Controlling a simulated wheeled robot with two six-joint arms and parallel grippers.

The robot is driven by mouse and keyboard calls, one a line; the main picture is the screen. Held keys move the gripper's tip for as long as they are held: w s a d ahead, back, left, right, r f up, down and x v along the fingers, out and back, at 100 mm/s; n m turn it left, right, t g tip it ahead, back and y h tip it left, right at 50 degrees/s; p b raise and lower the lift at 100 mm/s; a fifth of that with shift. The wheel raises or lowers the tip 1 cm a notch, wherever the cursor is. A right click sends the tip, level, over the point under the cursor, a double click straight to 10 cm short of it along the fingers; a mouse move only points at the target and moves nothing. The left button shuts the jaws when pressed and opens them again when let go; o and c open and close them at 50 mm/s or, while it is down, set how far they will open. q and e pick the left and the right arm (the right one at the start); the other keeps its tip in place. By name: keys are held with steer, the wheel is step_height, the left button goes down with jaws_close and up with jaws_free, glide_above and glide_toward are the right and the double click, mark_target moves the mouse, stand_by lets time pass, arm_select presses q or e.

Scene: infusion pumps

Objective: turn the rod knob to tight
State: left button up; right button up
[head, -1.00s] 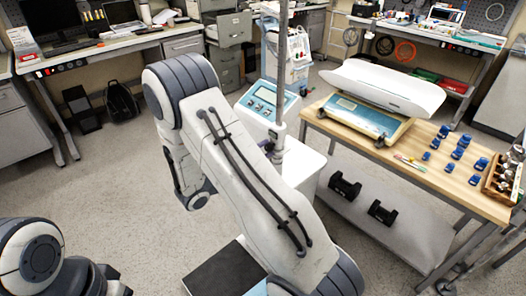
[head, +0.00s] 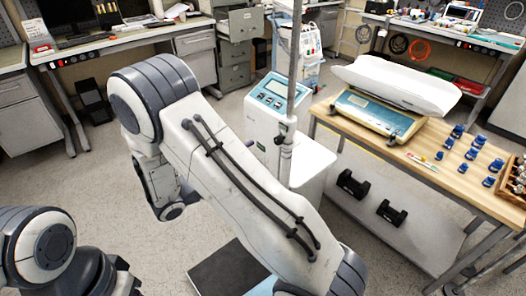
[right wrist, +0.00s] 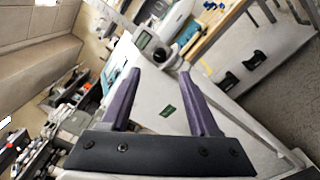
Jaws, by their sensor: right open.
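The infusion pump (head: 275,95) has a white body and a blue panel with a grey screen. It stands beside an upright metal rod (head: 292,75). A small dark knob (head: 283,139) shows at the rod, low on the pump's right side. In the right wrist view a dark round knob (right wrist: 164,56) appears beyond the fingertips, beside a small screen. My right gripper (right wrist: 160,69) is open, with two purple fingers apart and nothing between them; the knob lies ahead of the tips, apart from them. My left gripper is not visible.
A wooden-topped table (head: 440,180) right of the pump holds a baby scale (head: 380,115) and several blue items. Black weights (head: 352,184) lie on its lower shelf. A desk (head: 120,40) stands at the back left. Open floor lies at the left.

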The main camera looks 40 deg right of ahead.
mark_target(276, 142)
steer(key=shift+s+a, duration=0.1)
steer(key=shift+a, duration=0.95)
steer(key=d+n+p, duration=0.6)
steer(key=w+d+n+p, duration=0.1)
steer(key=d+n+p, duration=0.1)
steer(key=d+n, duration=0.2)
steer(key=shift+d+p, duration=0.1)
steer(key=shift+p, duration=0.3)
